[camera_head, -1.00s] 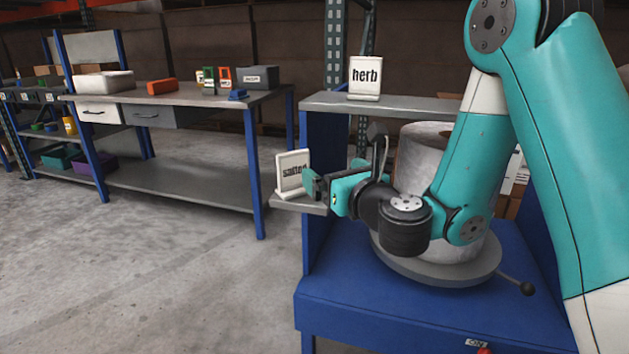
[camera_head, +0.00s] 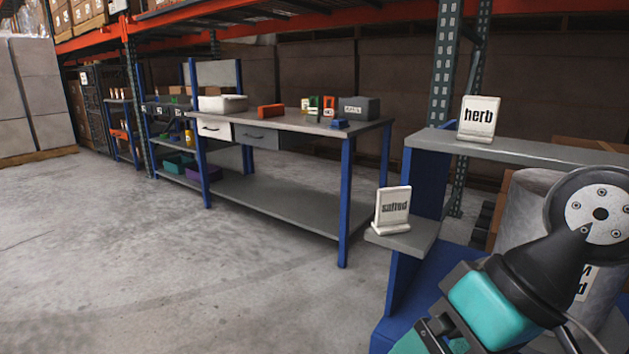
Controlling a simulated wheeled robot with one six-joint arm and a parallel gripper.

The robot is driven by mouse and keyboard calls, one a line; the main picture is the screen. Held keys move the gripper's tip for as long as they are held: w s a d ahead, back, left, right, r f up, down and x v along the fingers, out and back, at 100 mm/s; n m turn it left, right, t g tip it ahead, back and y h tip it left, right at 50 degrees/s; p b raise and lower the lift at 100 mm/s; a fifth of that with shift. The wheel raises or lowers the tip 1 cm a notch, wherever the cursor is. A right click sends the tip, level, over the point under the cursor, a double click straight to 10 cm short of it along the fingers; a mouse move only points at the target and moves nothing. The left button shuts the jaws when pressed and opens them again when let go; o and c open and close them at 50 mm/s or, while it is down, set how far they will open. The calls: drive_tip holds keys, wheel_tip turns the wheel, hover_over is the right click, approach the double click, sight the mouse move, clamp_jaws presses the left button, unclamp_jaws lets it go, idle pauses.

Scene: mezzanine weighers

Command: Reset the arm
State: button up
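My arm is folded at the lower right, and my gripper (camera_head: 428,338) is at the bottom edge of the picture. Its fingertips are cut off or hidden, so I cannot tell whether it is open or shut. A white sign reading "salted" (camera_head: 393,208) stands upright on a small grey side ledge (camera_head: 410,240), apart from my gripper. A white sign reading "herb" (camera_head: 478,117) stands on the grey upper shelf of the blue stand.
The blue stand (camera_head: 427,190) and a large pale roll (camera_head: 525,205) are close to my arm. A workbench (camera_head: 290,122) with boxes and small items stands at the middle back. Open concrete floor (camera_head: 150,270) lies to the left.

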wheel_tip(320, 180, up, 31)
drive_tip(key=s+d+n+h+p, duration=0.1)
drive_tip(key=s+d+n+p, duration=0.1)
drive_tip(key=p, duration=2.8)
drive_tip(key=shift+s+d+f+g+h, duration=0.15)
drive_tip(key=shift+s+d+g+h, duration=0.1)
drive_tip(key=shift+d+g+h, duration=0.15)
